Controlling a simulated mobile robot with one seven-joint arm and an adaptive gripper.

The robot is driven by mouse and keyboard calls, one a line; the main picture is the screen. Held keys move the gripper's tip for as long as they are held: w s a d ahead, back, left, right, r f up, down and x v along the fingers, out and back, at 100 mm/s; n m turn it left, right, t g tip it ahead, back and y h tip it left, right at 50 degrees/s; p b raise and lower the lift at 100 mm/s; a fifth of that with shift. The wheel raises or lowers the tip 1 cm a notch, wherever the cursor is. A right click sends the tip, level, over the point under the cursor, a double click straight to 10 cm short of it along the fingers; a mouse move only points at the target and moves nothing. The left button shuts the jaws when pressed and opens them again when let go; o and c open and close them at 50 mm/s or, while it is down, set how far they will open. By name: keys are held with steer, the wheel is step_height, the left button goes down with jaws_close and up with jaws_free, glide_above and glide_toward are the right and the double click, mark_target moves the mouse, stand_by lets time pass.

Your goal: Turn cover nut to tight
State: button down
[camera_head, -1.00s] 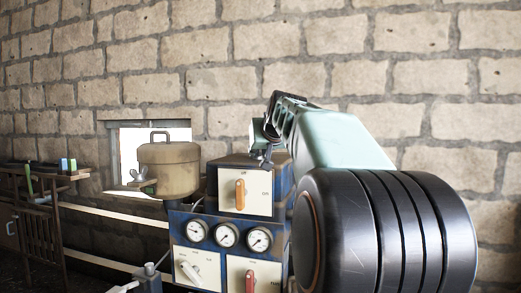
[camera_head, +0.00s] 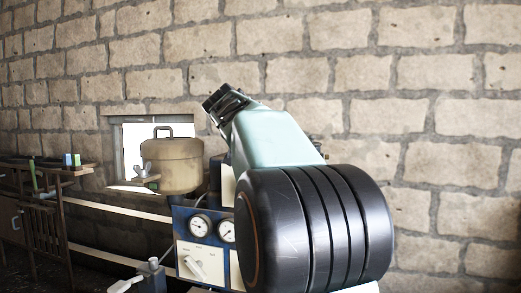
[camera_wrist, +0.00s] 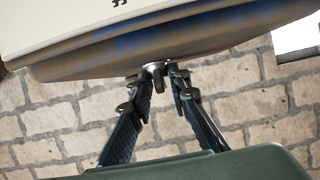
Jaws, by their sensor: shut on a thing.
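In the wrist view, my gripper (camera_wrist: 162,82) has its two dark fingers drawn together on a small grey metal nut (camera_wrist: 156,70). The nut is at the lower edge of the worn blue and cream box (camera_wrist: 200,32), as pictured. The fingertips partly cover the nut, and its exact angle cannot be told. In the head view, my arm hides the nut and the fingers, and most of the upper control box.
A tan tank (camera_head: 172,165) with a top handle and a wing nut (camera_head: 143,172) on its left side stands left of my arm. A wooden rack (camera_head: 40,200) stands far left, before a stone wall.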

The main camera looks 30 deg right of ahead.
steer(key=shift+f+m+g, duration=0.25)
steer(key=shift+m+g, duration=0.05)
stand_by(0.4)
steer(key=c, duration=1.8)
jaws_free()
steer(key=shift+r, duration=0.1)
steer(key=shift+a+r, duration=0.1)
steer(key=shift+s+a+r, duration=0.15)
steer(key=shift+s+a, duration=0.05)
steer(key=shift+a, duration=0.05)
steer(key=v, duration=1.1)
steer(key=shift+a, duration=0.15)
